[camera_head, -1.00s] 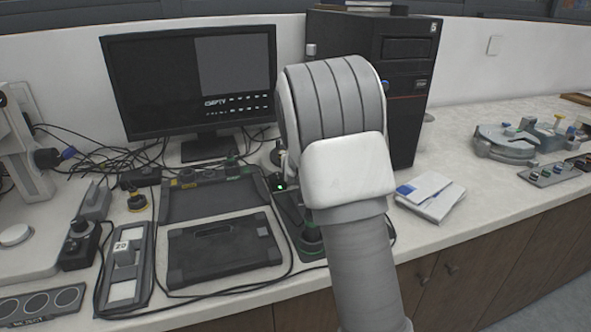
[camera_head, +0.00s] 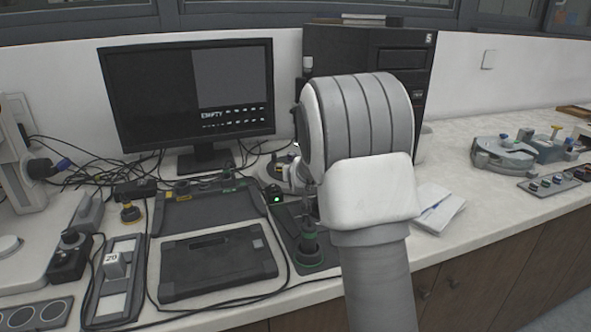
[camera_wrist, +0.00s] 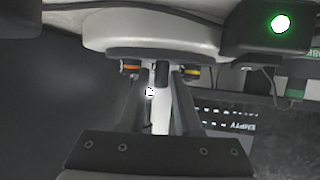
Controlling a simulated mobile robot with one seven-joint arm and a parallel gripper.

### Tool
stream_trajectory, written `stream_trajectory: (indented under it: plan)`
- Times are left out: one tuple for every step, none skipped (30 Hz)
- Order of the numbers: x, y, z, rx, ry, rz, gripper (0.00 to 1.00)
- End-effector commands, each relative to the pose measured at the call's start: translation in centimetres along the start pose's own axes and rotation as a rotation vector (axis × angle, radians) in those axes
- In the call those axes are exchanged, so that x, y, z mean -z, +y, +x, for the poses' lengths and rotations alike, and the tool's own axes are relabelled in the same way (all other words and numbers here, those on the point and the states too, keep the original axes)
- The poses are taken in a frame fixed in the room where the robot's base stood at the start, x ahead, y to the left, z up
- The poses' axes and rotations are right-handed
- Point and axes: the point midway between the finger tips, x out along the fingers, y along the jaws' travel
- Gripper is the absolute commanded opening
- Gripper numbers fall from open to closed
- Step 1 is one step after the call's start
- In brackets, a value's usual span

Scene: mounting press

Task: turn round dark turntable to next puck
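In the wrist view, which is upside down, my gripper (camera_wrist: 160,78) has its two fingers apart, one on each side of a short dark peg (camera_wrist: 161,73). I see gaps between the peg and the fingers. The peg stands at the rim of a pale round base (camera_wrist: 150,38). An orange-ringed dark puck (camera_wrist: 130,67) and a yellow-ringed one (camera_wrist: 191,71) sit at the same rim, one on each side. In the head view, part of the pale base (camera_head: 270,172) shows left of my arm, which hides my gripper. I cannot make out the dark turntable's top.
A small box with a green light (camera_head: 275,196) stands close to the base and also shows in the wrist view (camera_wrist: 266,24). A monitor (camera_head: 190,95) reading "EMPTY" and a black computer tower (camera_head: 395,60) stand behind. Dark trays (camera_head: 218,265) and cables crowd the front left.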

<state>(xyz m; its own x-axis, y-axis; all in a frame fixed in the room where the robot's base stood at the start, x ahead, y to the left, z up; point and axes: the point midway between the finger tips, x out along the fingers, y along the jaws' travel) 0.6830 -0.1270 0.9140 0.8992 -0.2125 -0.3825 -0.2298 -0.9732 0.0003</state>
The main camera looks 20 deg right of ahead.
Motion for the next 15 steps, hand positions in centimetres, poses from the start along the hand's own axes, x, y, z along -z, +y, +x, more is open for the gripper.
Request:
stream_trajectory:
  plan:
    - [0.0, 0.0, 0.0, 0.0, 0.0, 0.0, 0.32]
    - [0.0, 0.0, 0.0, 0.0, 0.0, 0.0, 0.32]
    - [0.0, 0.0, 0.0, 0.0, 0.0, 0.0, 0.32]
    - [0.0, 0.0, 0.0, 0.0, 0.0, 0.0, 0.32]
    - [0.0, 0.0, 0.0, 0.0, 0.0, 0.0, 0.32]
    - [0.0, 0.0, -0.1, 0.001, 0.0, 0.0, 0.32]
    - [0.0, -0.1, -0.2, 0.001, 0.0, 0.0, 0.32]
    - [0.1, -0.1, -0.3, 0.001, 0.001, 0.0, 0.32]
    - [0.1, -0.1, -0.7, 0.001, 0.0, -0.001, 0.32]
    - [0.1, -0.1, -1.0, 0.001, 0.0, -0.001, 0.32]
    - [0.2, -0.1, -1.4, 0.001, 0.001, -0.001, 0.32]
    - [0.2, -0.1, -2.0, 0.001, 0.002, -0.001, 0.32]
    - [0.2, -0.1, -2.5, 0.001, 0.001, -0.001, 0.32]
    - [0.2, -0.1, -3.0, 0.001, 0.002, 0.0, 0.32]
    - [0.2, -0.1, -3.6, 0.001, 0.001, 0.0, 0.32]
